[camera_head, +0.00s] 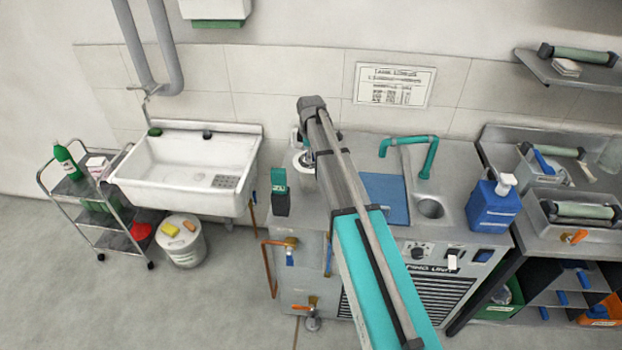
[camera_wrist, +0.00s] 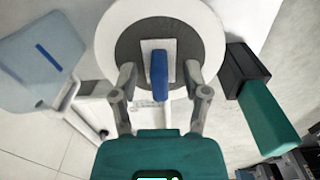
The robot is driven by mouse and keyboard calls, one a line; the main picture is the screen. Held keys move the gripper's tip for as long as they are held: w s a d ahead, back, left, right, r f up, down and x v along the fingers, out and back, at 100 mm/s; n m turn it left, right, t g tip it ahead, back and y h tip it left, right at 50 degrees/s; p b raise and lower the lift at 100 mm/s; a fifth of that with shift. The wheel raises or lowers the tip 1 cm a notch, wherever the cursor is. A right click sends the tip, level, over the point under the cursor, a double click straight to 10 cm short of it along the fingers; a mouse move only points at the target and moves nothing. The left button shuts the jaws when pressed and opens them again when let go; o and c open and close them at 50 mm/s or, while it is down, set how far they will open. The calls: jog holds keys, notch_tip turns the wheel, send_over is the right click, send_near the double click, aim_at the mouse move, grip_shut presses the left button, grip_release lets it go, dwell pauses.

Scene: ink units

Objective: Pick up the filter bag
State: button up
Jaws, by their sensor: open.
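A round white container (camera_wrist: 112,40) with a dark grey inside lies under my gripper in the wrist view. In it is a pale square piece with a blue upright grip (camera_wrist: 159,75); this looks like the filter bag, though I cannot be sure. My gripper (camera_wrist: 159,80) is open, with one finger on each side of the blue grip and gaps between. In the head view, the white container (camera_head: 308,182) stands on the steel counter, partly hidden by my arm. My gripper (camera_head: 303,145) is above it there, mostly hidden.
A dark and green box (camera_head: 280,194) stands left of the container; it also shows in the wrist view (camera_wrist: 272,115). A blue panel (camera_head: 385,198) lies to the right, before a teal tap (camera_head: 410,140). A blue bottle (camera_head: 492,207) stands farther right. A white sink (camera_head: 185,165) is left.

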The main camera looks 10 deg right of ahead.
dwell(0.4)
grip_shut()
